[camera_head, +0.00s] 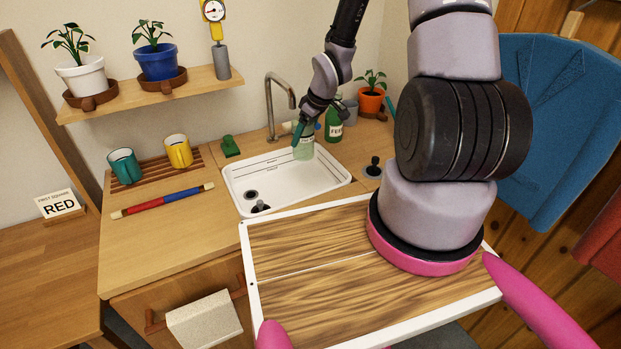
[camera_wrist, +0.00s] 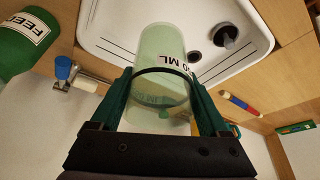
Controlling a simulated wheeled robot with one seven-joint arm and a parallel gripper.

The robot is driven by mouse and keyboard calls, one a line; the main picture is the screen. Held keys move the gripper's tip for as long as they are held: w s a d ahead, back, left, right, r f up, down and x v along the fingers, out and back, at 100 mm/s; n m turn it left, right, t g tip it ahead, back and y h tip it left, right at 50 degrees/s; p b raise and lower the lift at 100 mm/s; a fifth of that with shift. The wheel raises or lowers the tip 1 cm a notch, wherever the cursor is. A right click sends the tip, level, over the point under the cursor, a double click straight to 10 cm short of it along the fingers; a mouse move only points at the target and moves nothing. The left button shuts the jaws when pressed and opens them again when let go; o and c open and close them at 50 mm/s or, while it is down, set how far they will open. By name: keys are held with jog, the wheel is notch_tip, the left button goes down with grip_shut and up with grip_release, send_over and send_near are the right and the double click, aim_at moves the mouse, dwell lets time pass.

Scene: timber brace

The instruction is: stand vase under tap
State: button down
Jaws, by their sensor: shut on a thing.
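The vase (camera_head: 304,150) is a pale green see-through cylinder with a printed label. My gripper (camera_head: 303,134) is shut on it and holds it at the back right of the white sink (camera_head: 262,196). The vase (camera_wrist: 158,48) also shows between the green fingers of my gripper (camera_wrist: 162,88) in the wrist view, where its label ends in "ML". The grey tap (camera_head: 269,104) rises behind the sink, its spout bending to the right. The vase is to the right of the spout and lower than its end. I cannot tell whether the vase touches the sink.
A green FEED bottle (camera_head: 334,124) stands right of the vase, near an orange plant pot (camera_head: 371,100). A drain and dark plug (camera_head: 260,207) lie at the sink's front left. Mugs (camera_head: 178,151) stand on a rack at left. A wood-grained tray (camera_head: 310,245) is in front.

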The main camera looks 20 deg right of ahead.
jog(key=f, duration=1.3)
jog(key=shift+w+d+f, duration=0.1)
jog(key=shift+d+f, duration=0.15)
jog(key=shift+f, duration=0.15)
jog(key=w+a, duration=0.2)
jog(key=w, duration=0.1)
jog(key=shift+w+a+f, duration=0.1)
jog(key=shift+a, duration=0.3)
jog(key=shift+d+f, duration=0.1)
jog(key=shift+f, duration=0.35)
jog(key=shift+f, duration=0.15)
grip_release()
